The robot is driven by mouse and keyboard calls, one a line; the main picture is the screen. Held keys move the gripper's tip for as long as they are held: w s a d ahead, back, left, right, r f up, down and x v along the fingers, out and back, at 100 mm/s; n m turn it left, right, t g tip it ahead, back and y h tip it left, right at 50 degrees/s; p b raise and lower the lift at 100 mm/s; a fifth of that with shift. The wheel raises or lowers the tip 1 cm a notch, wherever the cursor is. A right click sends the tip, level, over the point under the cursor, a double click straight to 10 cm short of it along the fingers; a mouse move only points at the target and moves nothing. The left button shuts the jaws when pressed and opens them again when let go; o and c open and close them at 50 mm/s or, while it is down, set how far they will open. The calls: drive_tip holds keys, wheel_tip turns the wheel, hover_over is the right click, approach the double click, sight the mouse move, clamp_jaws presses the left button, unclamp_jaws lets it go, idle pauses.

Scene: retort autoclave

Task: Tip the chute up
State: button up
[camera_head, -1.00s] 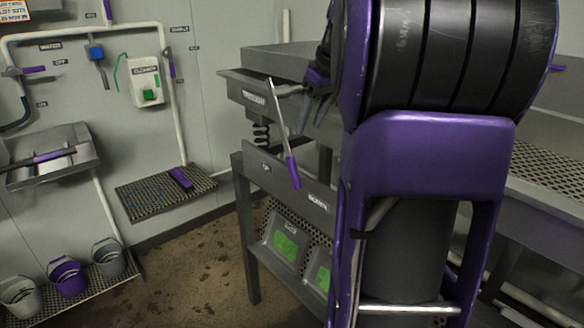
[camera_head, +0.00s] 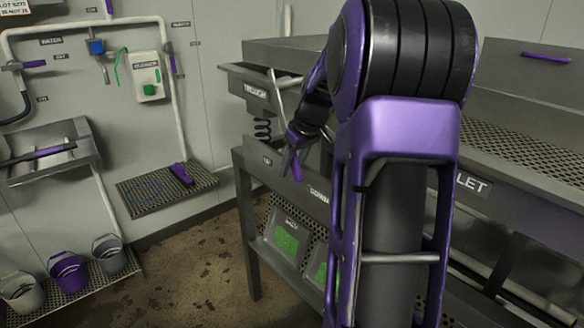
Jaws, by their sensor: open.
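A grey metal trough (camera_head: 240,84) sticks out to the left of the steel bench, with a label that seems to read TROUGH and a coil spring (camera_head: 263,130) beneath it. A lever with a pale rod (camera_head: 272,87) runs down from the trough in front of a panel (camera_head: 252,166) marked UP on the left and apparently DOWN on the right. The lever's purple grip (camera_head: 297,168) hangs between the marks. My gripper (camera_head: 290,163) is open, pointing down at the grip. It partly hides the lever; I cannot tell whether it touches.
My own arm hides much of the bench's middle. A perforated shelf (camera_head: 150,192), several buckets (camera_head: 68,273) and a wall basin (camera_head: 48,155) are on the left. The floor (camera_head: 195,260) between is clear.

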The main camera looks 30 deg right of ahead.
drive_tip(key=shift+w+f, duration=0.15)
drive_tip(key=shift+f, duration=0.05)
clamp_jaws()
idle(1.4)
